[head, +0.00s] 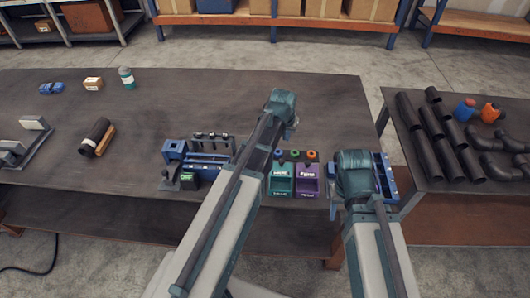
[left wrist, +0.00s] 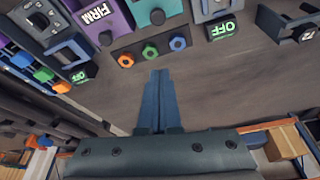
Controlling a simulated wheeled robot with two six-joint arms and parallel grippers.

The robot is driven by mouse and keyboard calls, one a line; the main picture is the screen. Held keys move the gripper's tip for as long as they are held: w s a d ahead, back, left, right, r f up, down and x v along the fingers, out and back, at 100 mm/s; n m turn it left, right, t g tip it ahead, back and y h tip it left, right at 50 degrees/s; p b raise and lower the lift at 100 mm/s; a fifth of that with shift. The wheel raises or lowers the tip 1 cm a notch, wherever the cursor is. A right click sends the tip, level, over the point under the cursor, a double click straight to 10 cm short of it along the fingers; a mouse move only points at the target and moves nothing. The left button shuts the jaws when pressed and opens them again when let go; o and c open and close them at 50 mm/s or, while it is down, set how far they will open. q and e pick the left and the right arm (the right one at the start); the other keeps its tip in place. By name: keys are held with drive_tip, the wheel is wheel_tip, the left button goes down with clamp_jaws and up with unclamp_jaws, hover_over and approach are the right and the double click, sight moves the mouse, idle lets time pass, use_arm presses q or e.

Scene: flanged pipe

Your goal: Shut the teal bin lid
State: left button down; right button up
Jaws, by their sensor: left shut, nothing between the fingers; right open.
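The teal bin (head: 281,184) stands near the front edge of the table, left of a purple bin (head: 308,181). In the left wrist view, part of the teal bin (left wrist: 170,8) with a dark round knob shows at the top, cut off by the frame. I cannot tell how far its lid stands open. My left gripper (left wrist: 160,72) is shut and empty, apart from the bin. In the head view its wrist (head: 284,104) is above the table behind the bin. My right gripper (head: 352,180) is right of the purple bin; its fingers are mostly hidden.
A rack with blue, green and orange nuts (head: 296,155) stands behind the bins. A blue fixture (head: 205,160) is at left, and a blue tray (head: 386,176) at right. Black pipes (head: 440,125) lie on a side table.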

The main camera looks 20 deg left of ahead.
sight(283, 172)
use_arm(q)
drive_tip(key=b+x, duration=1)
drive_tip(key=shift+w+a+f, duration=0.1)
drive_tip(key=shift+a+f, duration=0.1)
drive_tip(key=s, duration=0.4)
drive_tip(key=shift+r, duration=0.25)
drive_tip(key=shift+s, duration=0.1)
drive_tip(key=s, duration=0.2)
drive_tip(key=s+d, duration=0.1)
drive_tip(key=s, duration=0.1)
drive_tip(key=shift+s+d, duration=0.2)
drive_tip(key=shift+s, duration=0.05)
drive_tip(key=shift+s+d, duration=0.2)
drive_tip(key=shift+s, duration=0.35)
drive_tip(key=shift+s+d, duration=0.15)
drive_tip(key=shift+s, duration=0.4)
drive_tip(key=shift+w+f, duration=0.1)
drive_tip(key=shift+w, duration=0.1)
